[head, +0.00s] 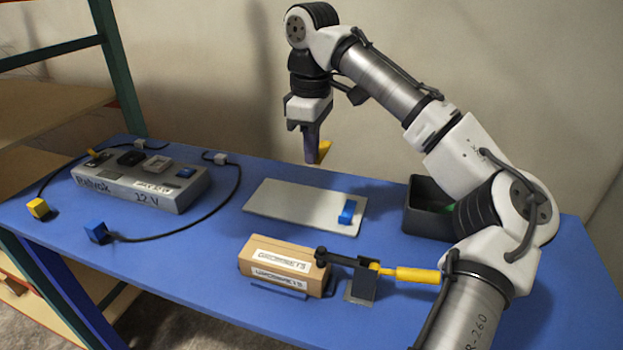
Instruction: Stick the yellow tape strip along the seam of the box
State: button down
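The box (284,258) is brown and cardboard-like, with white printed labels on its top and front. It sits on the blue table near the front middle. My gripper (313,150) points down, high above the table and behind the box, over the back of a pale plate.
A toggle clamp with a yellow handle (405,274) stands at the box's right end. A dark bin (422,222) is at right. A grey console (150,192) with cables and cube-shaped plugs is at left.

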notch_tip(320, 180, up, 6)
jog(key=shift+r+p, duration=0.15)
jog(key=shift+p, duration=0.4)
notch_tip(320, 180, up, 4)
jog(key=p, duration=0.6)
jog(key=n, duration=1.8)
send_near(305, 255)
notch_tip(305, 255, down, 5)
jog(key=b, duration=0.6)
jog(key=shift+f+b, duration=0.65)
jog(key=shift+f, duration=0.15)
jog(key=c, duration=1.6)
grip_release()
